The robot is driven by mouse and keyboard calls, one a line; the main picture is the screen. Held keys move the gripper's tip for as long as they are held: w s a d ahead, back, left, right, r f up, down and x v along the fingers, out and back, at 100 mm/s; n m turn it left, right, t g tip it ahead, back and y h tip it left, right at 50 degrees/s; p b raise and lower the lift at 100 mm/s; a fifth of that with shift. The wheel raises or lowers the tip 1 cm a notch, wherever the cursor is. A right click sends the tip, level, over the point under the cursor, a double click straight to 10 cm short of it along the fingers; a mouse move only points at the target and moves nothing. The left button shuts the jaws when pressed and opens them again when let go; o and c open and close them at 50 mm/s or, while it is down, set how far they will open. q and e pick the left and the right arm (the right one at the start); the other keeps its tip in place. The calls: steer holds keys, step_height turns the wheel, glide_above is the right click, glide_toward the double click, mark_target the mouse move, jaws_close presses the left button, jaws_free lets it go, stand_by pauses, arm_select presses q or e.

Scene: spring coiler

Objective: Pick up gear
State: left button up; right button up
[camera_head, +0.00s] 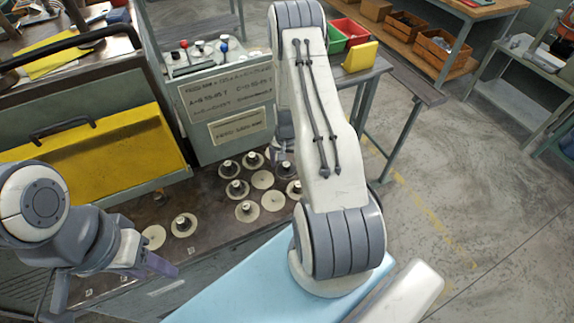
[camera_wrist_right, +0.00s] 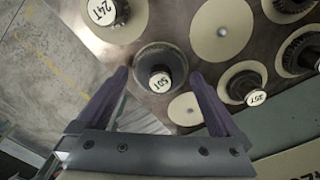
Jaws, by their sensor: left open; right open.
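Several dark gears with white number caps stand on cream discs on the brown bench top. In the right wrist view, a wide gear marked 50T (camera_wrist_right: 161,62) lies between the two purple fingers of my right gripper (camera_wrist_right: 160,76), which is open. I cannot tell whether the fingers touch it. Gears marked 24T (camera_wrist_right: 104,12) and apparently 35T (camera_wrist_right: 244,87) stand beside it. In the head view, my right arm hides most of its gripper; a gear (camera_head: 237,188) and another gear (camera_head: 183,223) show to its left. My left gripper (camera_head: 152,268) is open and empty at the bench's front.
Empty cream discs (camera_head: 262,179) lie among the gears. A grey control box (camera_head: 220,100) with knobs stands behind them. A yellow panel machine (camera_head: 90,155) is on the left. A red bin (camera_head: 350,30) and green bin (camera_head: 335,40) are at the back.

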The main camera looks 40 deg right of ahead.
steer(key=shift+f, duration=0.4)
jaws_close()
steer(key=shift+r, duration=0.1)
steer(key=shift+r+b, duration=0.3)
steer(key=shift+r, duration=0.15)
steer(key=r+b, duration=0.1)
steer(key=r, duration=0.2)
steer(key=shift+s+d+r+b, duration=0.15)
steer(key=shift+s+r+b, duration=0.05)
steer(key=shift+s+b, duration=0.2)
steer(key=s+d+r+b, duration=0.1)
steer(key=s+r+b, duration=0.2)
steer(key=s+r, duration=0.3)
steer(key=s, duration=0.4)
steer(key=shift+s+d+r, duration=0.3)
steer(key=shift+s+d, duration=0.05)
steer(key=shift+d, duration=0.05)
